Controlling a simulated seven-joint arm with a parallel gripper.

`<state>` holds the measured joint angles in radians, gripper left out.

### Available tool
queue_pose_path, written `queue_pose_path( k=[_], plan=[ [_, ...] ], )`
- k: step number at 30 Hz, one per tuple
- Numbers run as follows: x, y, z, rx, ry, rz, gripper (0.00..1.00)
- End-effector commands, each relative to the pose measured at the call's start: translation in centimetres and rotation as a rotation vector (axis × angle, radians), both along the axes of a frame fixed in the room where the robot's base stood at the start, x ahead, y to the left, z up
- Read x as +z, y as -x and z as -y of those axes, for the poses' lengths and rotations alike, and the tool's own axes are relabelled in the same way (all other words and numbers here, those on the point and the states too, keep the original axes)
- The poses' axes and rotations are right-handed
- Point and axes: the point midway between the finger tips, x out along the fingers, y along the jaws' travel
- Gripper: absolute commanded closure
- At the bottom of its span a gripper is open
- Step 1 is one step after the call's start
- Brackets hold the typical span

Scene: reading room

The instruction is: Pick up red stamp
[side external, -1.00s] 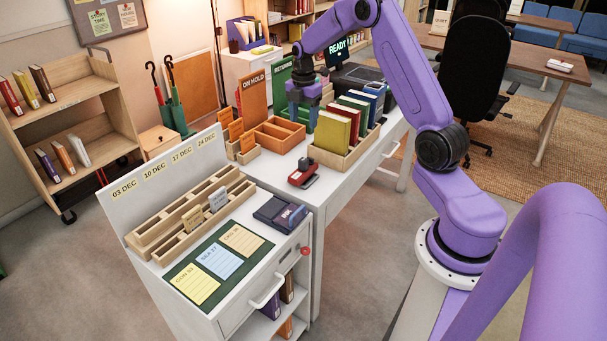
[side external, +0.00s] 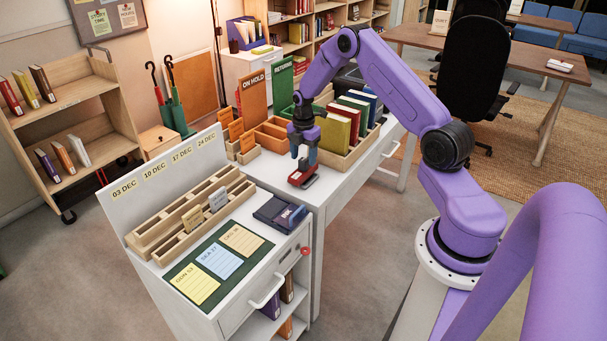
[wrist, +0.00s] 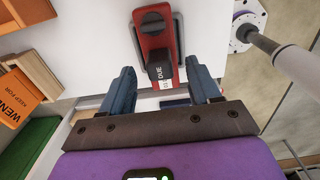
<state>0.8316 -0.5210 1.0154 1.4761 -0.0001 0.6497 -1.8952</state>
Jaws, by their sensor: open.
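The red stamp (side external: 303,179) stands on the white desk near its front left end. In the wrist view the red stamp (wrist: 156,40) shows a black knob on top and a white label reading "DUE", and it sits on a dark pad.
A wooden crate of books (side external: 347,157) stands right of the stamp. Orange trays (side external: 272,137) and the "ON HOLD" sign (side external: 253,96) are behind. The lower cabinet holds a dark stamp pad (side external: 279,213) and a card rack (side external: 190,212).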

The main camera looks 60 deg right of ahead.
Motion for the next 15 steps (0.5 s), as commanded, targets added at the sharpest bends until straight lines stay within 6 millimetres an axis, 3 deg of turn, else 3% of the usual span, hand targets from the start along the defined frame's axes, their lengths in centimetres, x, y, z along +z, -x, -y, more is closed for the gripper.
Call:
queue_pose_path(
  k=[6, 14, 15],
  plan=[
    [-2.3, 0.0, 0.0, -0.001, 0.0, 0.0, 0.38],
    [-2.5, 0.0, 0.0, -0.001, 0.0, 0.0, 0.38],
    [-2.5, 0.0, 0.0, -0.001, 0.0, 0.0, 0.45]
  ],
)
